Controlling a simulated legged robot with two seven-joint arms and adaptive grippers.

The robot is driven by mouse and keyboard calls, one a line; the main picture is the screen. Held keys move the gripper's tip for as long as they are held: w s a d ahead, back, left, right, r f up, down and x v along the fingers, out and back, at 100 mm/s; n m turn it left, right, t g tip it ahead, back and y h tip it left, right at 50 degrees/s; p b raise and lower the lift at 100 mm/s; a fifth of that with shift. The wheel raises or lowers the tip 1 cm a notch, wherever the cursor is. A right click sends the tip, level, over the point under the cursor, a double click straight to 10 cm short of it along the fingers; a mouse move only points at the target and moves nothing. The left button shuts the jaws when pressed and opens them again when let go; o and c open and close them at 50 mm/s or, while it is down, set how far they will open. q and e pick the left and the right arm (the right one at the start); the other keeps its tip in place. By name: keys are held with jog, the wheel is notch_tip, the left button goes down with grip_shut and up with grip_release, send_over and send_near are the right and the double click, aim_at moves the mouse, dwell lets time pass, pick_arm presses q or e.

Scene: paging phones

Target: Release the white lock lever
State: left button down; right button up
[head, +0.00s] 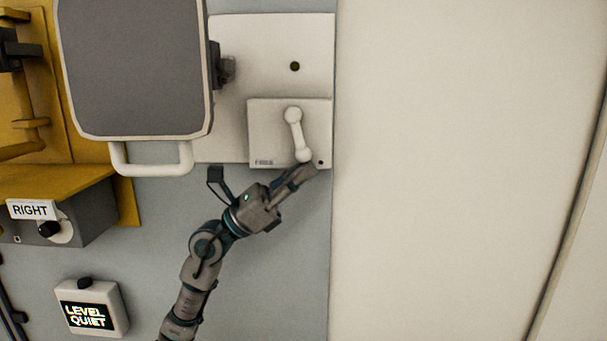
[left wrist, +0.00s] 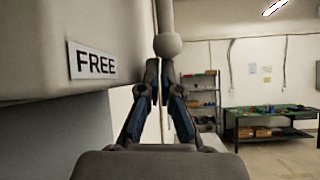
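The white lock lever (head: 294,130) is a bar with rounded ends on a white box (head: 265,120) on the wall panel. In the head view it hangs nearly upright, its lower knob leaning slightly right. My left gripper (head: 306,174) is just below that knob, pointing up and to the right. In the left wrist view, the lever's ball end (left wrist: 168,45) is just beyond my fingertips (left wrist: 160,66). The fingertips are close together, with only a thin gap and nothing seen held between them. Whether they touch the ball I cannot tell. My right gripper is out of view.
A "FREE" label (left wrist: 96,62) is on the box side. A large grey screen (head: 133,65) with a white handle (head: 150,168) is left of the lever. A "RIGHT" box (head: 60,212) and a "LEVEL QUIET" display (head: 90,312) are lower left. The cream wall at right is bare.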

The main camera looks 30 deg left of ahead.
pick_arm(q)
jog(key=shift+s+a+r, duration=0.25)
jog(key=v, duration=1.2)
jog(key=shift+w+d+f, duration=0.2)
jog(key=shift+f, duration=0.1)
jog(key=shift+w, duration=0.1)
